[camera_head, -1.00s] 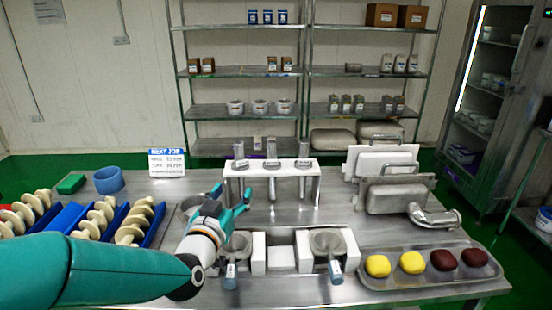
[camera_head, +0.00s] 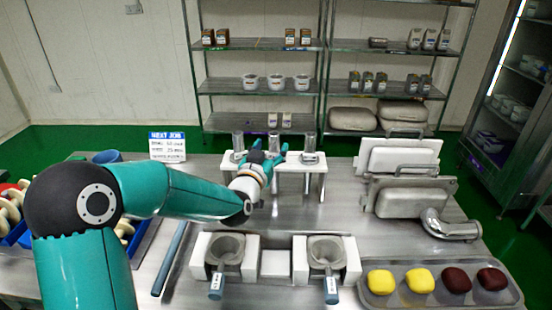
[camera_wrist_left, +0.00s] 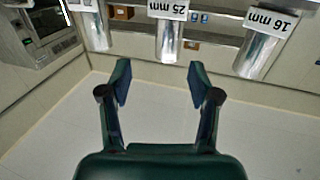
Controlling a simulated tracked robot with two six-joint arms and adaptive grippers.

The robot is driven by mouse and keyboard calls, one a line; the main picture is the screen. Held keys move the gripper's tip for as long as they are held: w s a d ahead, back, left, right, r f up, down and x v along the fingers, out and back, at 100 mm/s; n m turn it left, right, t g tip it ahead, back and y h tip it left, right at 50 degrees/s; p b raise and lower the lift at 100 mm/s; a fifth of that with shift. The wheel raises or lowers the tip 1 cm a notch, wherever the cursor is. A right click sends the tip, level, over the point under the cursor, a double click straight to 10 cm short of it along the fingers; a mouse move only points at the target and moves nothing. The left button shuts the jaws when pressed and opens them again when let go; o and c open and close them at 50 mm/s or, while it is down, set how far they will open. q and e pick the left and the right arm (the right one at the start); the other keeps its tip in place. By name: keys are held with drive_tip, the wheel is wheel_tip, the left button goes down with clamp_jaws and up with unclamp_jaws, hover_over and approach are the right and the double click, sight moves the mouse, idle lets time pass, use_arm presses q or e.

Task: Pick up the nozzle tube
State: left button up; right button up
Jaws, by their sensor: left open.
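Three metal nozzle tubes hang in a white rack (camera_head: 318,168) at the back of the table: a left one (camera_head: 238,142), a middle one (camera_head: 274,140) and a right one (camera_head: 309,144). In the left wrist view the middle tube (camera_wrist_left: 167,42) has a tag reading 25 mm and the right tube (camera_wrist_left: 256,56) reads 16 mm. The left tube (camera_wrist_left: 97,30) shows no readable tag. My left gripper (camera_head: 262,150) is at the rack by the middle tube. In the wrist view its open fingers (camera_wrist_left: 160,74) are empty, with the middle tube's lower end beyond them. My right gripper is out of view.
A NEXT JOB sign (camera_head: 167,146) stands at back left.

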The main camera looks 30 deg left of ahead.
sight(272, 139)
use_arm(q)
drive_tip(key=shift+w+a+r, duration=0.1)
drive_tip(key=shift+w+a, duration=0.2)
drive_tip(key=shift+w, duration=0.35)
drive_tip(key=shift+w+a+p, duration=0.25)
drive_tip(key=shift+w+p, duration=0.25)
drive_tip(key=p+x, duration=0.1)
drive_tip(key=x, duration=0.2)
drive_tip(key=shift+w+a+p, duration=0.15)
drive_tip(key=shift+a+p, duration=0.2)
drive_tip(key=shift+w+a, duration=0.1)
drive_tip(key=shift+w, duration=0.25)
clamp_jaws()
